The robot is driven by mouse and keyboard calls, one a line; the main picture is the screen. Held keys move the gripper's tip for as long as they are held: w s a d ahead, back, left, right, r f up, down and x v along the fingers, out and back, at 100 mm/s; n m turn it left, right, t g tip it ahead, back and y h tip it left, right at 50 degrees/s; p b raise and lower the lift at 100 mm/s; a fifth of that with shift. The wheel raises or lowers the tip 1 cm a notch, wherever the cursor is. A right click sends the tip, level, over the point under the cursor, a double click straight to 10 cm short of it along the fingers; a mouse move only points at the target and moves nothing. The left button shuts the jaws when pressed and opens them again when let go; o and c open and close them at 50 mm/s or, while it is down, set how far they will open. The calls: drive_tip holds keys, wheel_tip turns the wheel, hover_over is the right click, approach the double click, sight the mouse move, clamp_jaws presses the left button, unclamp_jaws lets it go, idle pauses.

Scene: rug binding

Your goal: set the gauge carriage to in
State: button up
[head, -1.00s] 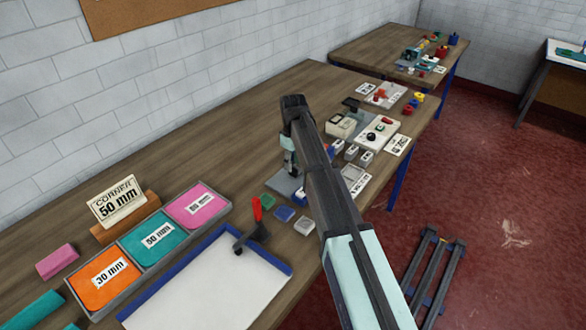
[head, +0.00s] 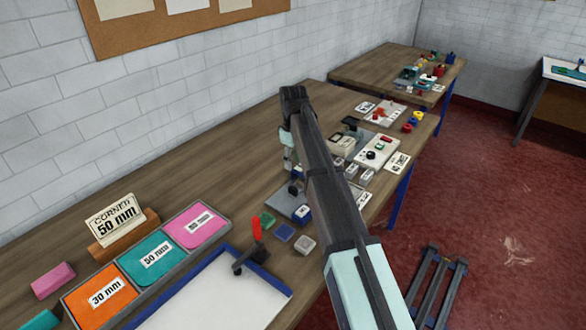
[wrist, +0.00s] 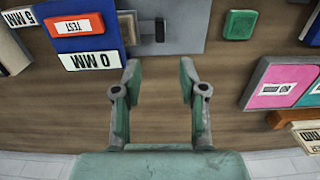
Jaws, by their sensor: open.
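My gripper (wrist: 160,88) is open and empty, its two fingers apart above the bare wood of the bench in the wrist view. In the head view my gripper (head: 289,160) is partly hidden behind my arm. Beyond the fingertips in the wrist view is a grey plate (wrist: 190,42) with a dark block and small dark knob (wrist: 160,30), which may be the gauge carriage; I cannot tell its setting. A blue block (wrist: 85,42) beside it bears a red "TEST" label and a "0 MM" label. The grey plate shows in the head view (head: 285,208), partly covered by my arm.
A tray of orange, teal and pink pads (head: 152,262) lies at the left, by a "CORNER 50 mm" sign (head: 115,220). A red-handled clamp (head: 256,229) stands at a blue-edged white board (head: 212,295). A green block (wrist: 239,23) lies near the plate. Bare bench lies along the wall.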

drive_tip(key=b, duration=0.1)
approach(293, 188)
wheel_tip(293, 188, down, 9)
drive_tip(key=p, duration=0.4)
idle(0.6)
drive_tip(key=shift+c, duration=0.4)
drive_tip(key=shift+w, duration=0.1)
clamp_jaws()
